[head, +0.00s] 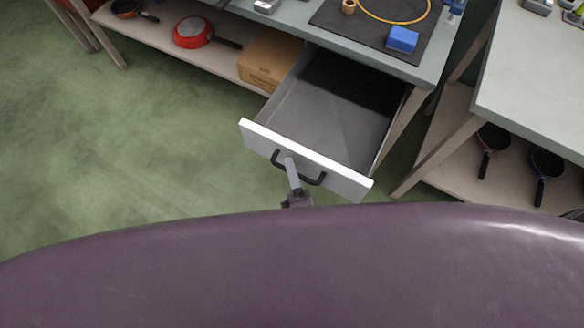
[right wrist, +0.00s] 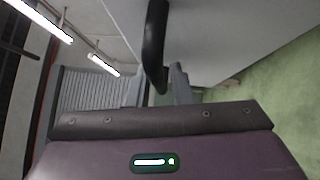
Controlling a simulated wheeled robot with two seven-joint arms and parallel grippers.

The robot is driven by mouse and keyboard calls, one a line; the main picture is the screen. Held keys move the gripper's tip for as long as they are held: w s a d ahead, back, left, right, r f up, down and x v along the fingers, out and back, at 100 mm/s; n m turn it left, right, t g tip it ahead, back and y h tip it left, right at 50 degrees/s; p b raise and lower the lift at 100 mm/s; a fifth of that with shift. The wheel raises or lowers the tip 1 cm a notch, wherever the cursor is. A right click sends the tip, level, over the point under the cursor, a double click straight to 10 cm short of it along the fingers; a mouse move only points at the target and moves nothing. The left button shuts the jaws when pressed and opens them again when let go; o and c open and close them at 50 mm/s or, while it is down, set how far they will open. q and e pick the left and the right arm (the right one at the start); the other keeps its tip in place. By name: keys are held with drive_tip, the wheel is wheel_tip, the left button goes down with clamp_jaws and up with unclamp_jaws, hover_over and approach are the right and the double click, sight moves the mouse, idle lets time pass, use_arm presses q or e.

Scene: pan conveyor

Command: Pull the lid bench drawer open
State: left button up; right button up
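The lid bench drawer (head: 328,120) is pulled well out from under the bench top and looks empty. Its white front panel (head: 340,177) carries a black bar handle (head: 316,180). My right gripper (head: 292,178) is at the left-hand part of this handle. In the right wrist view the dark handle (right wrist: 155,45) lies between the two grey fingers of my right gripper (right wrist: 158,85), close to both, and they appear shut on it. The white drawer front (right wrist: 215,35) is just beyond. My left gripper does not show.
The bench top (head: 290,12) bears a dark mat (head: 345,30), a blue block (head: 402,39) and a yellow ring (head: 425,17). A box (head: 268,62) and red pan (head: 193,33) are on the shelf left of the drawer. Another table (head: 530,75) stands right. Green floor is clear at left.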

drive_tip(key=b+v, duration=0.1)
drive_tip(key=v, duration=0.6)
drive_tip(key=shift+s, duration=0.4)
drive_tip(key=shift+d+f, duration=0.1)
drive_tip(key=shift+d, duration=0.05)
drive_tip(key=s+d+f+m+g+h, duration=0.1)
drive_tip(key=d+f+m+g, duration=0.35)
drive_tip(key=f, duration=0.85)
drive_tip(key=d+f+m+g+h, duration=0.1)
drive_tip(key=d+f+m+g, duration=0.4)
drive_tip(key=f, duration=0.8)
drive_tip(key=s+d+f+m+g+h, duration=0.1)
drive_tip(key=s+d+f+m+g, duration=0.3)
drive_tip(key=s+f+m, duration=0.1)
drive_tip(key=s+d+f+m+g+p, duration=0.1)
drive_tip(key=s+d+f+m+g, duration=0.3)
drive_tip(key=s+f, duration=0.3)
drive_tip(key=s+d+m, duration=0.1)
drive_tip(key=s, duration=0.2)
drive_tip(key=shift+s+f+g+h, duration=0.25)
drive_tip(key=shift+f+g+h, duration=0.1)
drive_tip(key=shift+h, duration=0.05)
